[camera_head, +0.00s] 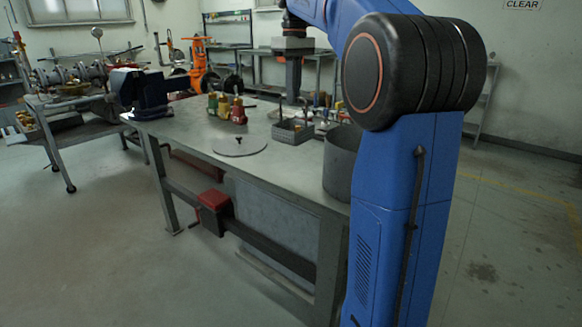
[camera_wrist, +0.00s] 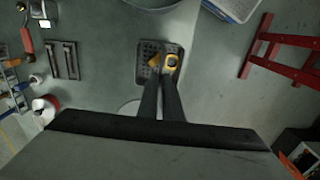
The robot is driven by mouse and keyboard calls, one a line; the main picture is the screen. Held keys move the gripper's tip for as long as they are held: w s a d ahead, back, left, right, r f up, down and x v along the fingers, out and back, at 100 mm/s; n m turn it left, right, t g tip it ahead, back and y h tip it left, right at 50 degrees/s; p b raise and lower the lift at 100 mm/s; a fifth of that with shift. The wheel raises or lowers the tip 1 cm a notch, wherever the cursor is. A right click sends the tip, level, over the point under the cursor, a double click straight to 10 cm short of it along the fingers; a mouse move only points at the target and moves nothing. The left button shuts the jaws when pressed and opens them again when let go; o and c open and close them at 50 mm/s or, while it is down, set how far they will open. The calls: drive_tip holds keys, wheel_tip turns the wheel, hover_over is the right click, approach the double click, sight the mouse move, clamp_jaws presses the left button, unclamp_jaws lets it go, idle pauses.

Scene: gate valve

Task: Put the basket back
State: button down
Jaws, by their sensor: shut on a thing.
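The basket (camera_head: 293,131) is a small grey perforated tray on the metal workbench in the head view. It also shows in the wrist view (camera_wrist: 146,76), below my gripper's long dark fingers. My gripper (camera_head: 292,101) points down at the basket's far side. In the wrist view its two fingers (camera_wrist: 162,61) are close together, with yellow at the tips over the basket. The gripper is shut on the basket, though the exact contact is partly hidden by the fingers. I cannot tell whether the basket is lifted off the bench.
Small items stand behind the basket. A red stand (camera_wrist: 285,58) is at the wrist view's right.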

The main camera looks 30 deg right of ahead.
wheel_tip(320, 180, down, 11)
drive_tip(key=shift+r, duration=0.2)
idle(0.4)
drive_tip(key=c, duration=1.9)
unclamp_jaws()
drive_tip(key=shift+f, duration=0.1)
drive_tip(key=shift+c, duration=0.2)
wheel_tip(320, 180, up, 12)
drive_tip(key=shift+w+d+r, duration=0.1)
drive_tip(key=shift+d+r, duration=0.05)
